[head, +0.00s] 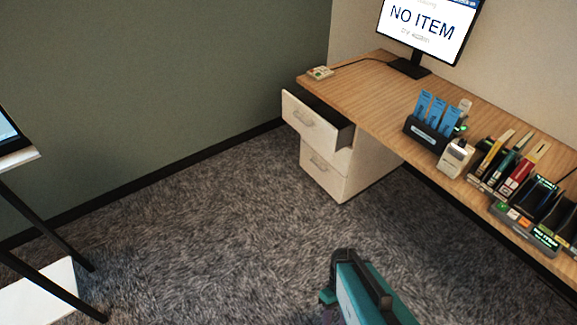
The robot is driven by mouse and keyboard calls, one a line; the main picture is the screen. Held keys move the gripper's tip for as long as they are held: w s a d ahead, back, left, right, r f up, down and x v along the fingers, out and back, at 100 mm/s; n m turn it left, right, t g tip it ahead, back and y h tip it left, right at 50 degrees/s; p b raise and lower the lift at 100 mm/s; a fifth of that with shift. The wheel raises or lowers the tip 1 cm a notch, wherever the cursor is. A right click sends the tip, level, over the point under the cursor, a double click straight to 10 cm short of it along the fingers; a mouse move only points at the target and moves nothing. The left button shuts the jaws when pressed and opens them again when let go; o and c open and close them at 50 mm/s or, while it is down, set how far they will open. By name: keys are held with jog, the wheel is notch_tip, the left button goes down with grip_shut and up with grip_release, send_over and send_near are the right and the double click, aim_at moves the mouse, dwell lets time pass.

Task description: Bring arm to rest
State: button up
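A teal and black part of my arm (362,292) rises from the bottom edge of the head view, right of the middle. It is over the carpet, in front of the desk, and seems to touch nothing. I can make out no fingertips, so my gripper is not in view. Nothing held by my arm can be seen.
A wooden desk (372,92) runs along the right wall, with a "NO ITEM" monitor (428,25), blue cards in a dark holder (428,135) and several device racks. Its top drawer (312,120) stands open. A dark-legged table (50,225) is at left. The carpet (210,220) between is clear.

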jog(key=shift+w+d+f+m+t+h, duration=0.15)
jog(key=shift+w+d+m+t, duration=0.1)
jog(key=shift+m, duration=0.75)
jog(key=shift+w+d+f+m+t+h, duration=0.1)
jog(key=shift+w+d+m+t, duration=0.15)
jog(key=shift+m, duration=0.75)
jog(key=shift+w+d+f+m+t+h, duration=0.2)
jog(key=shift+d+m+t, duration=0.1)
jog(key=shift+m, duration=0.7)
jog(key=shift+r, duration=0.1)
jog(key=c, duration=0.4)
jog(key=shift+a, duration=0.15)
